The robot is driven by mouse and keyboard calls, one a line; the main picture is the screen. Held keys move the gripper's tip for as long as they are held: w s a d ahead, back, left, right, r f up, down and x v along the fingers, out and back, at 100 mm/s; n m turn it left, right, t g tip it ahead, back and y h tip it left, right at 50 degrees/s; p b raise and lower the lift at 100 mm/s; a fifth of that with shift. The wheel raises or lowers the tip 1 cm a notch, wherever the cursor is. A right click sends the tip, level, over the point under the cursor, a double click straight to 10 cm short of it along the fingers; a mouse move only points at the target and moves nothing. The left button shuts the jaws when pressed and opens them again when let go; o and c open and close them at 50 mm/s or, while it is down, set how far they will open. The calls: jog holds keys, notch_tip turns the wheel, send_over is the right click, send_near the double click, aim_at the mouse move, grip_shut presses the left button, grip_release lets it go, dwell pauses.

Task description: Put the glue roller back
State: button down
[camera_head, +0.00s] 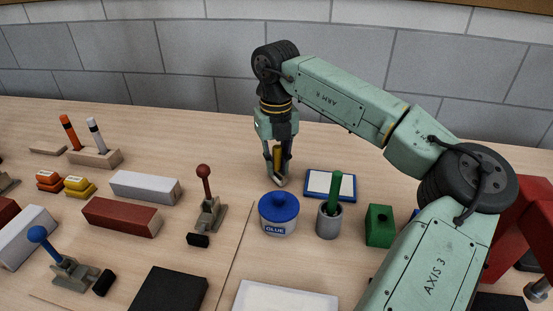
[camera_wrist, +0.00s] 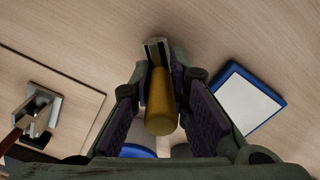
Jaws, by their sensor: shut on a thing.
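My gripper (camera_head: 277,160) points down behind the glue pot and is shut on the glue roller (camera_head: 277,156), whose yellow handle is between the fingers. In the wrist view the yellow handle (camera_wrist: 160,105) runs between the fingers of my gripper (camera_wrist: 158,85), with a grey metal end beyond it. In the head view its lower grey end is close above the table; I cannot tell whether it touches. The white glue pot with a blue lid (camera_head: 279,207) stands in front of my gripper. A blue-rimmed tray with a white inside (camera_head: 330,185) lies to the right.
A grey cup (camera_head: 329,222) holding a green-handled thing and a green block (camera_head: 380,226) stand right of the glue pot. A clamp with a red knob (camera_head: 206,205) stands to the left, near white and dark red battens (camera_head: 121,217). The table behind my gripper is clear.

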jog(key=shift+f, duration=0.1)
jog(key=c, duration=1.6)
grip_release()
jog(key=shift+o, duration=0.2)
notch_tip(320, 180, up, 12)
jog(key=shift+r+b, duration=0.2)
jog(key=shift+b, duration=0.65)
